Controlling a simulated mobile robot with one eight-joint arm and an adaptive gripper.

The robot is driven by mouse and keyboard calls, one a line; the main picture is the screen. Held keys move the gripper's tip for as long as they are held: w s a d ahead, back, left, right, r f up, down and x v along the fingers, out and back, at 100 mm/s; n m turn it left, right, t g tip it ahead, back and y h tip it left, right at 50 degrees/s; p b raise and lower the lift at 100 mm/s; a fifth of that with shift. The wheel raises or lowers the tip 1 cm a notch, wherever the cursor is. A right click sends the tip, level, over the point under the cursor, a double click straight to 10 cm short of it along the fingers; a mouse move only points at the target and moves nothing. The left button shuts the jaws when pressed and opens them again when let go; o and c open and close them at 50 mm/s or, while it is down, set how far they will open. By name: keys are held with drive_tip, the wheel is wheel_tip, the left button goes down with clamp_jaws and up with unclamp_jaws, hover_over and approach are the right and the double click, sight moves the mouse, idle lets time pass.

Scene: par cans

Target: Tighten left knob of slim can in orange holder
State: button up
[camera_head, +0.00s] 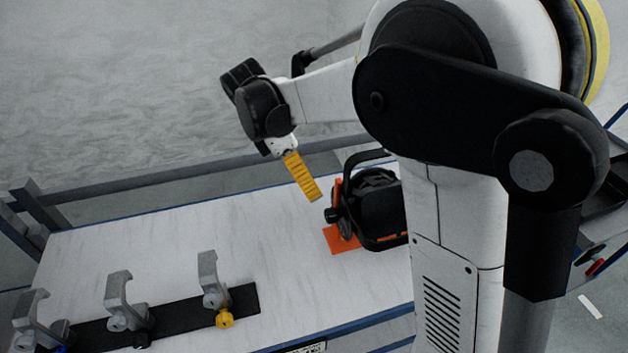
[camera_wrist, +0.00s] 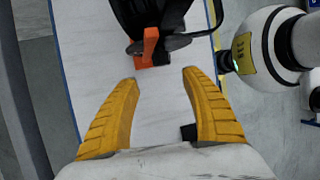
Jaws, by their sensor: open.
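The slim can (camera_head: 378,208) is a black lamp body with a black yoke, standing in an orange holder (camera_head: 342,241) on the white table. A black knob (camera_head: 332,215) sticks out on its left side. In the wrist view the can (camera_wrist: 150,14) is at the top, with the orange holder (camera_wrist: 150,48) below it. My gripper (camera_head: 302,178) has yellow fingers and is empty, up and to the left of the can, apart from it. The wrist view shows its two fingers (camera_wrist: 158,76) spread wide. My arm hides the can's right part in the head view.
A black bar (camera_head: 178,322) with several grey hook clamps (camera_head: 118,295) lies at the table's front left; one has a yellow knob (camera_head: 224,318). The table (camera_head: 160,245) is clear between the bar and the holder. A grey rail (camera_head: 130,182) runs along the back.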

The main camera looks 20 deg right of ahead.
sight(326, 212)
drive_tip(key=b+x, duration=0.3)
drive_tip(key=x, duration=0.7)
drive_tip(key=shift+s+d+f, duration=0.1)
drive_tip(key=shift+s+f, duration=0.15)
drive_tip(key=c, duration=1.2)
